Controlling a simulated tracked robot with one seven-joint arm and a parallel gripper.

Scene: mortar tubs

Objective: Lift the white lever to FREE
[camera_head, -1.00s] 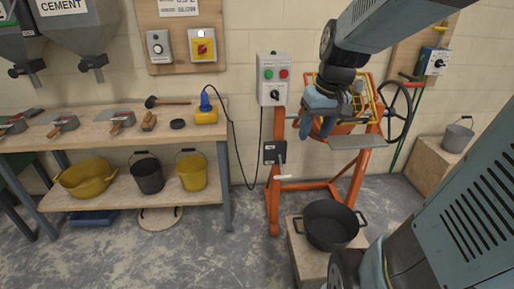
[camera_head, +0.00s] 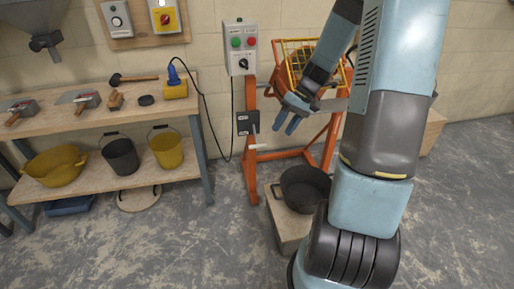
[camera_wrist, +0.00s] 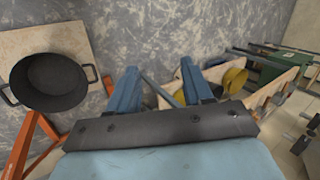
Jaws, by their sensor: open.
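The white lever (camera_head: 257,147) hangs below a small black lock box (camera_head: 248,122) on the orange mixer frame, its pale handle low in the head view. The box's lettering is too small to read. My gripper (camera_head: 286,122) is open and empty, its two blue fingers pointing down and left, to the right of the lever and apart from it. In the wrist view the two fingers (camera_wrist: 160,85) stand well apart with nothing between them. I cannot make out the lever there.
A black tub (camera_head: 305,188) on a wooden block stands below my gripper; the tub (camera_wrist: 48,82) also shows in the wrist view. A grey control box (camera_head: 240,47) is above the lever. A workbench (camera_head: 95,110) with tools and buckets stands left. Floor before the bench is clear.

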